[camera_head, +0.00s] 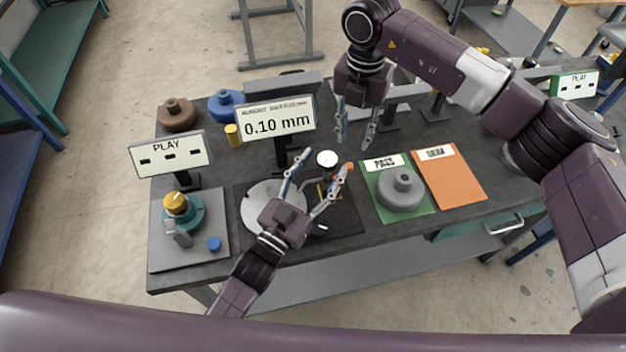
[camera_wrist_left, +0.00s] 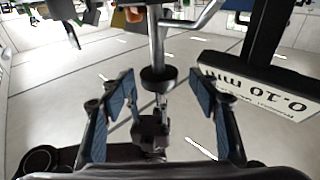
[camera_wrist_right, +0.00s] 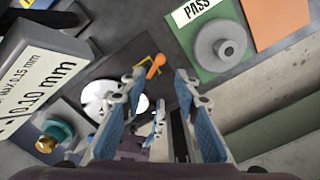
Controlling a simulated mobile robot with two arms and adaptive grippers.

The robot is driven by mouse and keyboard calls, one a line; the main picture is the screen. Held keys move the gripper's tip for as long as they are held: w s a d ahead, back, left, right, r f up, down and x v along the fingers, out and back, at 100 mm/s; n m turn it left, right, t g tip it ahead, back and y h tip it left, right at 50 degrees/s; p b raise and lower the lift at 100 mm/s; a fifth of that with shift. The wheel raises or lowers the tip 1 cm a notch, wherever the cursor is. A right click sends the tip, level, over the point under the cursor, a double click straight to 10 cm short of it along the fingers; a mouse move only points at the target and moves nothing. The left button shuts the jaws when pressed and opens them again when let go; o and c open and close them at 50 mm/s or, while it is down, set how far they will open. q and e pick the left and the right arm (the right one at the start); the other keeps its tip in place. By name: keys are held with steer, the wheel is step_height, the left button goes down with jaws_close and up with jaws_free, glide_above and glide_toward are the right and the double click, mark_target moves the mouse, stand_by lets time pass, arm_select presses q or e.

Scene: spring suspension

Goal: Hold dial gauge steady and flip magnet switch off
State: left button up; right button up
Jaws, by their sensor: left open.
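The dial gauge (camera_head: 327,158) has a round white face and stands on the dark base. In the left wrist view a metal stem with a dark collar (camera_wrist_left: 158,82) rises between the fingers of my left gripper (camera_wrist_left: 160,90), which is open around it without visible contact. In the head view my left gripper (camera_head: 318,178) is just below the gauge. An orange knob, probably the magnet switch (camera_wrist_right: 155,66), sits by a yellow part on the base; in the head view its orange tip (camera_head: 349,167) is beside a left fingertip. My right gripper (camera_head: 355,140) is open and empty above it.
A display reading 0.10 mm (camera_head: 275,121) stands behind the gauge. A grey part (camera_head: 400,190) sits on the green PASS mat (camera_head: 417,208), with an orange mat (camera_head: 452,180) beside it. A grey plate (camera_head: 185,256) with a teal fixture (camera_head: 187,216) is at left.

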arm_select(q)
steer(key=shift+x, duration=1.3)
steer(key=shift+c, duration=0.5)
